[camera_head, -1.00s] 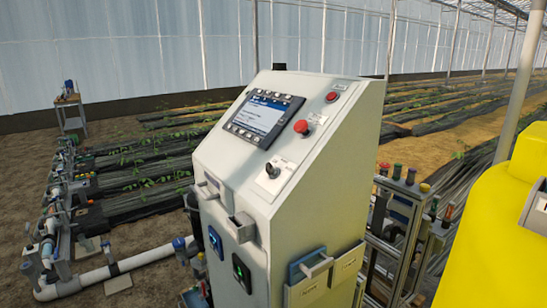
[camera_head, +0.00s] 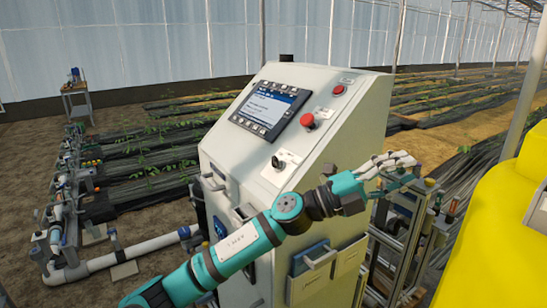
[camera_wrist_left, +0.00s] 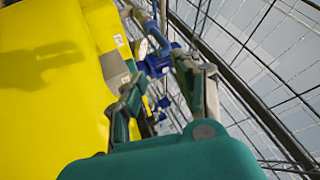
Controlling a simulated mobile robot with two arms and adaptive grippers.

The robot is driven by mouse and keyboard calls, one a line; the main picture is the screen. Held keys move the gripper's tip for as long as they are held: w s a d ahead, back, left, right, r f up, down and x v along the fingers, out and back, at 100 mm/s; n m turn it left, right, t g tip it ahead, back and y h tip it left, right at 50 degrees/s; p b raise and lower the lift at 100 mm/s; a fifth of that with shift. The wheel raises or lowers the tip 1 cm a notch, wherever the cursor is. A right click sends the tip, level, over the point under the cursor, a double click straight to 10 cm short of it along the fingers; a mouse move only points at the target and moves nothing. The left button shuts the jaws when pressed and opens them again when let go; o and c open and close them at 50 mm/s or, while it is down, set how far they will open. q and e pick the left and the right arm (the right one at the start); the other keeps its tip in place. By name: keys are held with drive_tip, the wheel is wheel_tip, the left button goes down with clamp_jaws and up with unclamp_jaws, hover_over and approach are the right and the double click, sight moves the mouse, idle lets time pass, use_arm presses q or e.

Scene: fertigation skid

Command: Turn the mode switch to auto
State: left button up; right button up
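The mode switch (camera_head: 278,162) is a small black knob on a white plate, on the sloped face of the grey control cabinet (camera_head: 345,130), below the screen and the red button. Its exact position is too small to read. My left gripper (camera_head: 413,170) is right of the cabinet's sloped face, pointing right, away from the switch. In the left wrist view its two fingers (camera_wrist_left: 165,90) stand apart with nothing between them. The switch is not visible in that view. My right gripper is not in view.
A red mushroom button (camera_head: 308,121) and a screen (camera_head: 268,108) sit above the switch. A yellow tank (camera_head: 500,225) stands at the right. A metal frame with fittings (camera_head: 395,250) is behind the cabinet's right side. White piping (camera_head: 130,258) runs along the ground at left.

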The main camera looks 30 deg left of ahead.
use_arm(q)
wheel_tip(320, 180, up, 3)
drive_tip(key=a+m+g+y, duration=0.2)
drive_tip(key=a+m+g, duration=0.1)
drive_tip(key=m+g, duration=0.35)
wheel_tip(320, 180, up, 5)
drive_tip(key=n+y, duration=0.1)
drive_tip(key=y, duration=0.9)
hover_over(273, 156)
drive_tip(key=s+d, duration=0.3)
drive_tip(key=s+a+r+n+y, duration=0.25)
drive_tip(key=s+a, duration=0.25)
drive_tip(key=a, duration=0.4)
drive_tip(key=shift+g, duration=0.35)
drive_tip(key=p+x, duration=0.1)
drive_tip(key=x, duration=1.7)
drive_tip(key=shift+s, duration=0.2)
drive_tip(key=shift+c, duration=0.4)
clamp_jaws()
